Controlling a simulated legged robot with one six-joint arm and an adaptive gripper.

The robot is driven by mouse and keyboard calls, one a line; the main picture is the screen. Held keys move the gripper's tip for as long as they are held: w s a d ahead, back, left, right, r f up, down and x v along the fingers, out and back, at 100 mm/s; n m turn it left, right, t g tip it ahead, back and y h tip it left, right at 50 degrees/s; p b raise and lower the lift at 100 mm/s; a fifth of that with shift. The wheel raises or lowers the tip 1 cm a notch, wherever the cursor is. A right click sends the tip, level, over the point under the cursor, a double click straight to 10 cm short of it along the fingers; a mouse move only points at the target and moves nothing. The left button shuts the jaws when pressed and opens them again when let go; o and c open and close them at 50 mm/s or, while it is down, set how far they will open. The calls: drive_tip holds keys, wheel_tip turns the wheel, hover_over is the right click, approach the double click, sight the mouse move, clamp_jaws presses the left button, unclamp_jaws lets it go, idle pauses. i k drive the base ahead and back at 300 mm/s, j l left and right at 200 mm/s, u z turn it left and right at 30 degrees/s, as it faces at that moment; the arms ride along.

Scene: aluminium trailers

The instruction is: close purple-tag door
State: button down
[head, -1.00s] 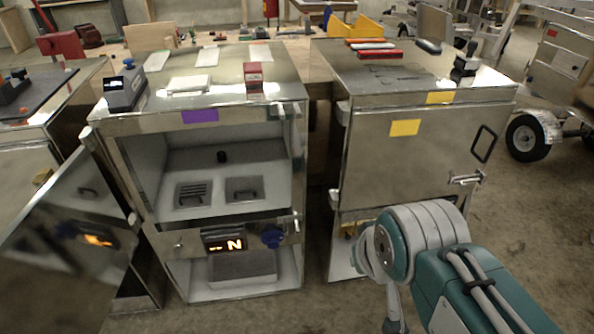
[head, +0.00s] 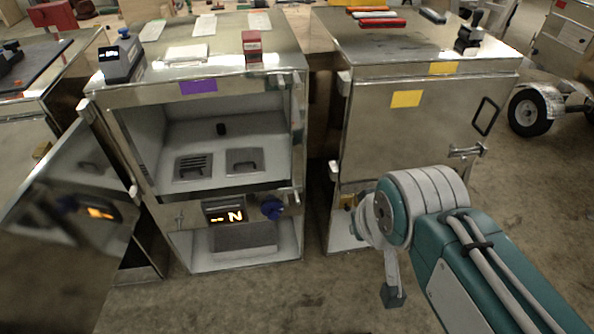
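The purple tag (head: 198,87) is on the upper front edge of the left-middle metal cabinet (head: 240,65). That cabinet's door (head: 75,200) stands wide open, swung out to the left on its left-side hinges, with its shiny face mirroring the display. The cabinet's inside shows two black-handled panels on its floor. My gripper (head: 392,293) hangs low at the end of my teal and grey arm, in front of the yellow-tag cabinet and well to the right of the open door. Its fingers are too small and dark to read.
A yellow-tag cabinet (head: 420,135) with a shut door stands to the right. A display (head: 227,217) and a blue knob (head: 272,208) sit below the purple-tag opening. A trailer wheel (head: 529,113) is far right. The concrete floor (head: 260,300) in front is clear.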

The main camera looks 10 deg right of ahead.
sight(67, 231)
drive_tip(key=l+u, duration=0.1)
drive_tip(key=u, duration=1.9)
drive_tip(key=i+j+u, duration=0.15)
drive_tip(key=u, duration=0.35)
drive_tip(key=i+j+u, duration=0.15)
drive_tip(key=u, duration=0.3)
drive_tip(key=i+u, duration=0.25)
drive_tip(key=u, duration=0.25)
